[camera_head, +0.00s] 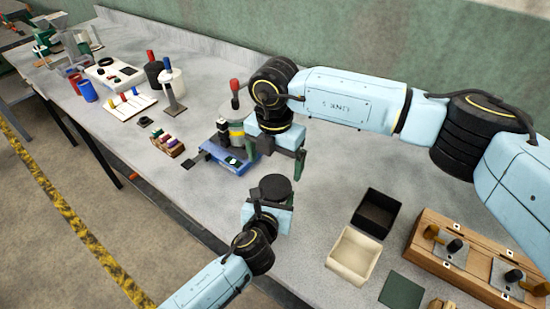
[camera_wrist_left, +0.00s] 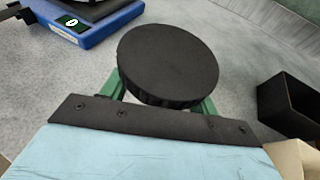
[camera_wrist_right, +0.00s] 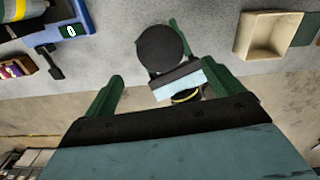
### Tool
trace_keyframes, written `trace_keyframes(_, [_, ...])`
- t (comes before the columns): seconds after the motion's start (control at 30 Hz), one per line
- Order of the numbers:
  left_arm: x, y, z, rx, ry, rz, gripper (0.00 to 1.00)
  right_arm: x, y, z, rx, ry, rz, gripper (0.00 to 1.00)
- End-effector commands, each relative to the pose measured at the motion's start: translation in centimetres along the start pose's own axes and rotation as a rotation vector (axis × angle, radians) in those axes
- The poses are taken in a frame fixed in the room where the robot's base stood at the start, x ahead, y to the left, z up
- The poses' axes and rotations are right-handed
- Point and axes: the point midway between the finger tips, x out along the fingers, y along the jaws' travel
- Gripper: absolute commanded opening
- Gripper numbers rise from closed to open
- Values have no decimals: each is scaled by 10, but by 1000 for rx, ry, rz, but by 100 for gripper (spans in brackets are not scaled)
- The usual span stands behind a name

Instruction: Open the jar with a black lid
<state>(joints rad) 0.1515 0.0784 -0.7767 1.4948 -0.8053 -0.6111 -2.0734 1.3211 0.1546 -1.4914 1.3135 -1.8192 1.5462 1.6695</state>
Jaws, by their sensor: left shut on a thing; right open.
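The black lid (camera_head: 275,187) of the jar shows as a dark round disc at my left gripper in the head view. It fills the middle of the left wrist view (camera_wrist_left: 168,62), and the jar body under it is hidden. My left gripper (camera_head: 270,197) is shut on the jar, with its green fingers on both sides below the lid. My right gripper (camera_head: 282,152) is open and empty, above and behind the jar in the head view. In the right wrist view the lid (camera_wrist_right: 162,48) lies beyond the open right fingers (camera_wrist_right: 175,85), apart from them.
A blue device (camera_head: 236,158) stands left of the right gripper. A black bin (camera_head: 377,212) and a cream bin (camera_head: 354,255) stand to the right, near a wooden case (camera_head: 420,255). Bare grey bench (camera_head: 325,185) lies between the jar and the bins.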

Motion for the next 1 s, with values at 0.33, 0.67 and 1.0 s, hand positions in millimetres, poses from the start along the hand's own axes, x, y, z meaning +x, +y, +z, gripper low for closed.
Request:
trace_keyframes(0.33, [0,0,-1,0,1,1,0,16,-1,0,116,1,-2,92])
trace_keyframes(0.67, [0,0,-1,0,1,0,0,64,-1,0,114,2,-2,92])
trace_keyframes(1.0, [0,0,-1,0,1,0,0,76,-1,1,111,-1,0,92])
